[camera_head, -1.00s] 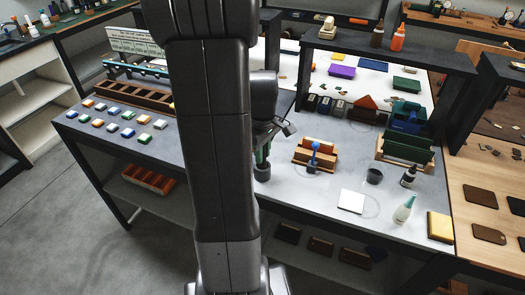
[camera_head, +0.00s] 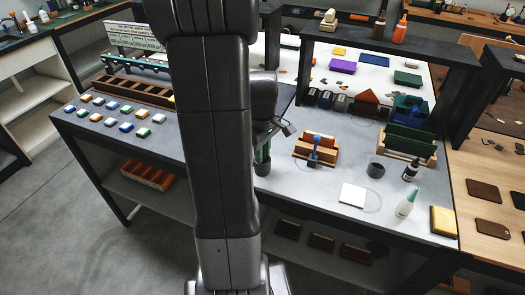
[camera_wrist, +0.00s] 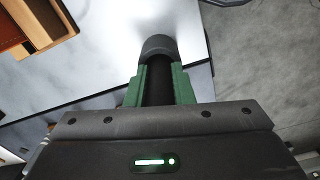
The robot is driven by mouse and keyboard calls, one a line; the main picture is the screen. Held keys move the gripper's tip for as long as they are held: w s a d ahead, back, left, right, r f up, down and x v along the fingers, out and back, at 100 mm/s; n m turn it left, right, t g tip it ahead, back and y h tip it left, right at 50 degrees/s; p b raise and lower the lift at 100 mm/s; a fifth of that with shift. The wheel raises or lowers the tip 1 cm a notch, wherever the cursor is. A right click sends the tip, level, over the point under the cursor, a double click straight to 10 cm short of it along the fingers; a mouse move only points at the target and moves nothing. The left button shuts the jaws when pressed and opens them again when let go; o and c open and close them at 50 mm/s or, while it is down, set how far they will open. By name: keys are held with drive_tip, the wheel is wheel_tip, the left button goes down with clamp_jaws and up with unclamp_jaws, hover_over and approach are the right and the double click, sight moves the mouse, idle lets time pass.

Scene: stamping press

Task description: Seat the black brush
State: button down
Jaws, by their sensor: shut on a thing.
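My gripper (camera_wrist: 158,92) has green finger pads shut on the dark shaft of the black brush (camera_wrist: 157,47). In the wrist view its wider dark end points away from my gripper, over the pale bench top near its edge. In the head view, the dark lower end of the brush (camera_head: 262,169) shows just right of my arm, below a green pad. My arm hides much of my gripper there. I cannot tell whether the brush touches the bench. A wooden holder (camera_head: 327,161) with a blue-handled tool (camera_head: 316,146) stands to its right.
A black cup (camera_head: 376,170), white tile (camera_head: 352,195), dark bottle (camera_head: 411,170), teal-capped bottle (camera_head: 405,205) and yellow block (camera_head: 443,221) stand on the right side. A green box (camera_head: 405,147) is behind them. Several coloured blocks lie left of my arm.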

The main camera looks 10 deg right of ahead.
drive_tip(key=c, duration=1.2)
unclamp_jaws()
drive_tip(key=shift+o, duration=0.2)
wheel_tip(320, 180, up, 14)
drive_tip(key=shift+f, duration=0.1)
wheel_tip(320, 180, down, 14)
drive_tip(key=shift+r, duration=0.35)
